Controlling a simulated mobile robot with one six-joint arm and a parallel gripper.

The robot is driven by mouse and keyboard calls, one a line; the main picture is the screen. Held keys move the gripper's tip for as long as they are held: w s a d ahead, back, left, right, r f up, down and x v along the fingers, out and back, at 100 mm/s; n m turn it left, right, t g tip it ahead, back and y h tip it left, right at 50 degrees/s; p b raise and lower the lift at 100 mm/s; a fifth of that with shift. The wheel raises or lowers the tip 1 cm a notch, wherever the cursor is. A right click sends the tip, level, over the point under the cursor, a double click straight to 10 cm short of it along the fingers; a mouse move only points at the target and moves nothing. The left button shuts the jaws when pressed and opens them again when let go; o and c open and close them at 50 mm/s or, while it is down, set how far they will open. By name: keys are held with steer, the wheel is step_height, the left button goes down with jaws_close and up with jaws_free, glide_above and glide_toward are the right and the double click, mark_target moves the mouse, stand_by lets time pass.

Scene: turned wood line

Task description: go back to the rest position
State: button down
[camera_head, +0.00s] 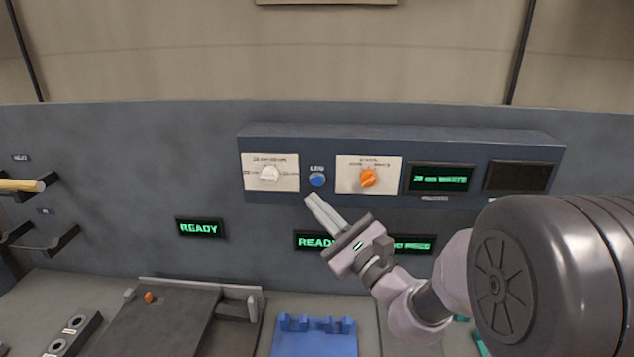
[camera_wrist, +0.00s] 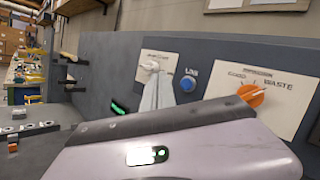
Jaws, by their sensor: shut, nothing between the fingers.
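My gripper (camera_head: 313,203) is shut and empty. In the head view its fingertips point up and left, just below the blue button (camera_head: 317,180) on the control box (camera_head: 450,145). The white knob (camera_head: 269,174) is left of the button and the orange knob (camera_head: 368,178) is right of it. In the wrist view the shut fingers (camera_wrist: 157,92) overlap the plate under the white knob (camera_wrist: 151,65). The blue button (camera_wrist: 187,84) shows clear to their right, with the orange knob (camera_wrist: 251,95) further right. I cannot tell whether the fingertips touch the box.
A lit display (camera_head: 441,179) reads "20 cm WASTE", beside a dark display (camera_head: 518,177). A "READY" display (camera_head: 199,228) is on the wall panel. Below are a blue fixture (camera_head: 314,340) and a dark plate (camera_head: 160,318). A wooden rod (camera_head: 20,186) rests on brackets at left.

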steer(key=s+a+f+n+g+y+b, duration=0.1)
steer(key=s+a+n+g+y+b, duration=0.15)
steer(key=s+n+g, duration=0.2)
steer(key=s+a+f+n+g+y+b, duration=0.1)
steer(key=s+a+n+g, duration=0.25)
steer(key=s, duration=0.25)
steer(key=s+f+n+g+h+b, duration=0.2)
steer(key=s+f+n+g+h, duration=0.1)
steer(key=s+f, duration=0.3)
steer(key=s+f+n+g+h+b, duration=0.2)
steer(key=s+f+n+g+h, duration=0.15)
steer(key=s, duration=0.45)
steer(key=s+d+f+n+t+h+b, duration=0.1)
steer(key=d+f+h, duration=0.3)
steer(key=d, duration=0.4)
steer(key=s+d+f+n+t+h+b, duration=0.2)
steer(key=s+d+f+t+h, duration=0.1)
steer(key=d, duration=0.6)
steer(key=shift+s+d+f+h, duration=0.2)
steer(key=shift+d+f+h, duration=0.1)
steer(key=shift+f+h, duration=0.55)
steer(key=shift+r, duration=0.2)
